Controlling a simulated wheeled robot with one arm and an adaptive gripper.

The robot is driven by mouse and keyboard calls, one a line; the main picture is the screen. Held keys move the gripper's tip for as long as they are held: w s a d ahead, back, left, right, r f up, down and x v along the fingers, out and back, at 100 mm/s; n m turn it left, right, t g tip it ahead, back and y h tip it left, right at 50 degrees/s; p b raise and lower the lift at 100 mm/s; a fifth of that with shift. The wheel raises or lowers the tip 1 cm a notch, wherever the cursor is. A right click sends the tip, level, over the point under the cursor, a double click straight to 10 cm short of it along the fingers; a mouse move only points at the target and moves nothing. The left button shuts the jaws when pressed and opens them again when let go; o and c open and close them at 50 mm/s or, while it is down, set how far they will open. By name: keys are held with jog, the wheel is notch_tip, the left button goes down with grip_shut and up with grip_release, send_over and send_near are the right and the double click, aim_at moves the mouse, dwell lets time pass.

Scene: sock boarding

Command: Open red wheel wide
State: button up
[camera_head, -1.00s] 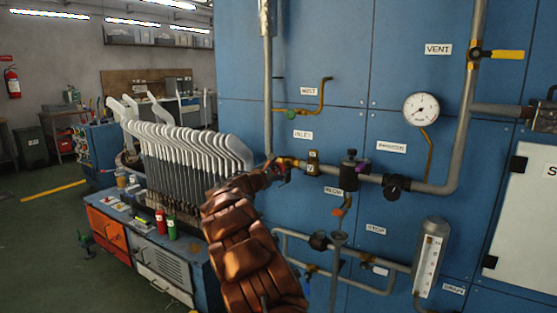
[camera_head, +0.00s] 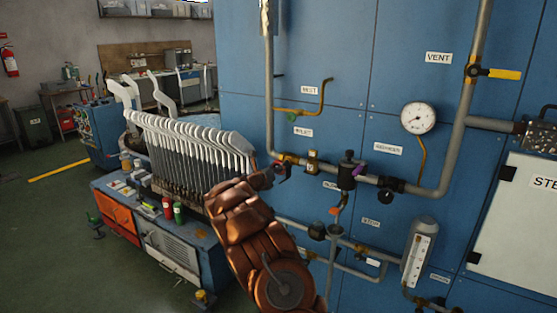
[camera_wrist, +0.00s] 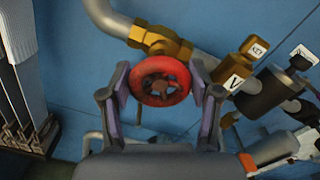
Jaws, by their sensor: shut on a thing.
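The red wheel (camera_wrist: 160,81) is a small round handwheel on a brass valve (camera_wrist: 160,41) in the wrist view. My gripper (camera_wrist: 163,98) has one finger on each side of the wheel's rim and is shut on it. In the head view my gripper (camera_head: 275,172) is at the brass valve end of the pipe under the INLET label (camera_head: 303,132). There my own arm and fingers hide most of the wheel.
A pressure gauge (camera_head: 418,117), a yellow-handled VENT valve (camera_head: 495,73) and pipes are on the blue panel. A row of white sock boards (camera_head: 190,142) stands left of my arm. Brass fittings (camera_wrist: 243,66) sit right of the wheel.

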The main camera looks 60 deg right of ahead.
jog(key=n+p, duration=0.4)
jog(key=n, duration=0.1)
jog(key=shift+w+n, duration=0.1)
jog(key=shift+n, duration=0.2)
jog(key=shift+f+n+p, duration=0.15)
jog(key=shift+n+p, duration=0.5)
jog(key=shift+n, duration=0.45)
jog(key=shift+f+n+p, duration=0.15)
jog(key=shift+n+p, duration=0.5)
jog(key=shift+n, duration=0.45)
jog(key=o, duration=1.2)
jog(key=shift+c, duration=0.2)
jog(key=shift+r, duration=0.1)
jog(key=shift+a, duration=0.1)
jog(key=a, duration=1.2)
jog(key=shift+s, duration=0.3)
jog(key=shift+d, duration=0.1)
